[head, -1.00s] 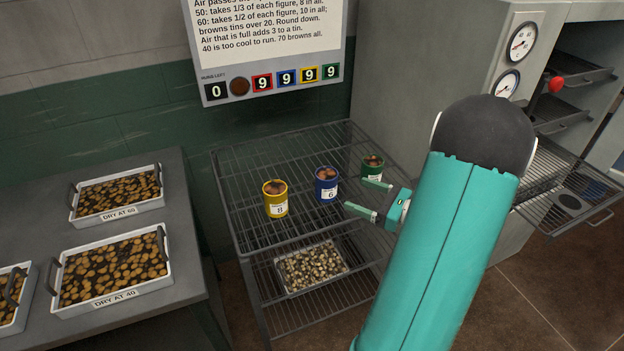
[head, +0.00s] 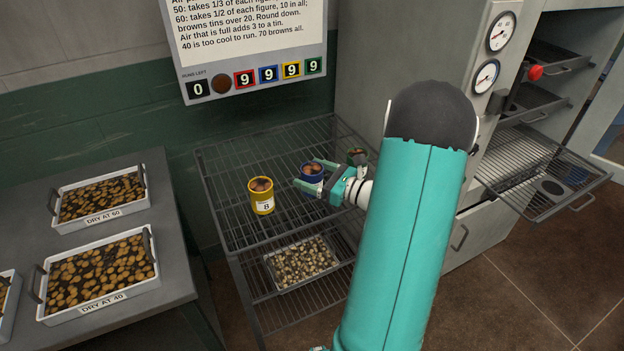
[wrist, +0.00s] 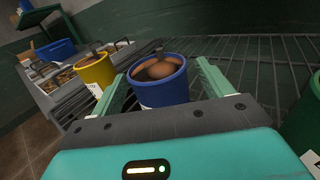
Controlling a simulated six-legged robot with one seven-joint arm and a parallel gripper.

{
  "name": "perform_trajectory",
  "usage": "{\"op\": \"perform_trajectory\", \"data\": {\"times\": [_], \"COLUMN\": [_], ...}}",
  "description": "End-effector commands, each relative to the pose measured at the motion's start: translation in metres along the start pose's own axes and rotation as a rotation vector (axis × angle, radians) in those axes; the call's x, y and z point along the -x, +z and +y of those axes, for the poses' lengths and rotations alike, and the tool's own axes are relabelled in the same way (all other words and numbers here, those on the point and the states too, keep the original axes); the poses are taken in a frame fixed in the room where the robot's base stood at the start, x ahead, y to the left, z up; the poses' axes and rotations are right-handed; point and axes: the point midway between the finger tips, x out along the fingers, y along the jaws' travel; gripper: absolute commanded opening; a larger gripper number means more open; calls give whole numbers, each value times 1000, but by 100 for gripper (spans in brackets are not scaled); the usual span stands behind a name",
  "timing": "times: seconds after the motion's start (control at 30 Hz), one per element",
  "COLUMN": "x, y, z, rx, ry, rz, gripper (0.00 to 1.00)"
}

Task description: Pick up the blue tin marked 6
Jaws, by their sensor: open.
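The blue tin (head: 312,170) stands upright on the top wire shelf, with brown contents at its open top. In the head view my gripper (head: 318,184) is open at the tin, and its fingers cover part of it and its label. In the wrist view the blue tin (wrist: 160,84) stands between my two open fingers, one on each side. I cannot tell if either finger touches it. The yellow tin marked 8 (head: 262,197) is to its left. The green tin (head: 357,156) is to its right, partly hidden behind my gripper.
The wire rack (head: 225,180) has free room behind the tins. A white tray (head: 302,262) of pale pieces is on its lower shelf. Trays marked DRY AT 60 (head: 100,212) and DRY AT 40 (head: 100,295) stand on the left bench. An oven with dials (head: 486,75) is at right.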

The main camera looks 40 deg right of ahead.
Motion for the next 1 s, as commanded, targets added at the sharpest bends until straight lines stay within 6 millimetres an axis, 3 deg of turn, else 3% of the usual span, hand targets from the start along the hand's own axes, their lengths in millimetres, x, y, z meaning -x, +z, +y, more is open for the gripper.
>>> {"op": "perform_trajectory", "data": {"times": [0.13,0.37,0.63,1.0], "x": [-21,-23,-23,-23], "y": [0,0,0,5], "z": [0,0,0,0], "rx": [0,0,0,2], "ry": [3,1,1,1], "rz": [0,0,0,-1], "gripper": [79,79,28,27]}}
